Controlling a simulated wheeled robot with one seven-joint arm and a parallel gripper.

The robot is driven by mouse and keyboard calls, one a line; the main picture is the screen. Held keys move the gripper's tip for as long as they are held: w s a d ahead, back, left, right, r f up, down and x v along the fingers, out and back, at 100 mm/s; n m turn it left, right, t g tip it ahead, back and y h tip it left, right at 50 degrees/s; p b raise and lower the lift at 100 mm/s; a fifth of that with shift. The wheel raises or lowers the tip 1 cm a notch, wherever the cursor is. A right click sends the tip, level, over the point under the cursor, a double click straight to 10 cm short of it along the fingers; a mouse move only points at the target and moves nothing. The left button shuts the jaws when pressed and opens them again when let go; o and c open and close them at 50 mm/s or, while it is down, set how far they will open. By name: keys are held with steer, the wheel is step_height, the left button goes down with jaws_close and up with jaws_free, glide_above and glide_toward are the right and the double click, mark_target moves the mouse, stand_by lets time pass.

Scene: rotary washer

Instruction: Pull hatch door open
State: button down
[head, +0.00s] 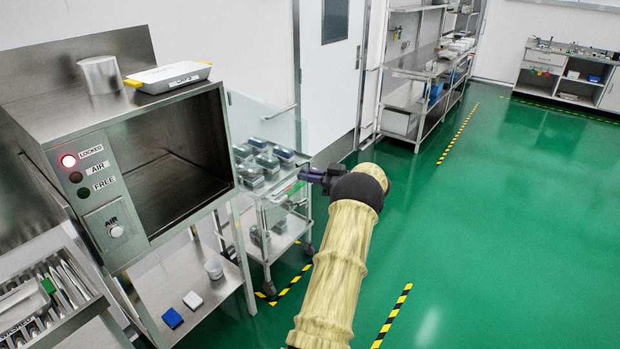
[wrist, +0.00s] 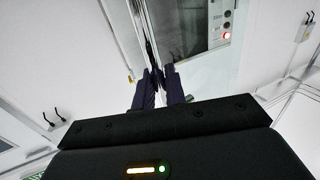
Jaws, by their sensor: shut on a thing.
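The hatch is a steel cabinet (head: 95,125) at the left in the head view, with its dark opening in plain sight. Its clear glass hatch door (head: 262,112) stands swung out to the right of the opening. My gripper (head: 308,175) is at the door's outer edge, away from the cabinet. In the wrist view my gripper (wrist: 162,88) has its dark fingers closed together on the edge or handle of the door. The exact contact is small and partly hidden by the fingers.
The red lamp (head: 68,161) beside "LOCKED" is lit. A white tray (head: 168,76) and a metal container (head: 100,74) stand on the cabinet. A cart (head: 270,215) with several boxes stands behind the glass door. Green floor is free to the right.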

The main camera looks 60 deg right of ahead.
steer(key=shift+w+r, duration=0.15)
steer(key=shift+r, duration=0.05)
steer(key=c, duration=1.5)
jaws_free()
steer(key=shift+w+f, duration=0.1)
steer(key=shift+c, duration=0.2)
steer(key=b+v, duration=0.4)
steer(key=v, duration=1.3)
steer(key=shift+s+b, duration=0.3)
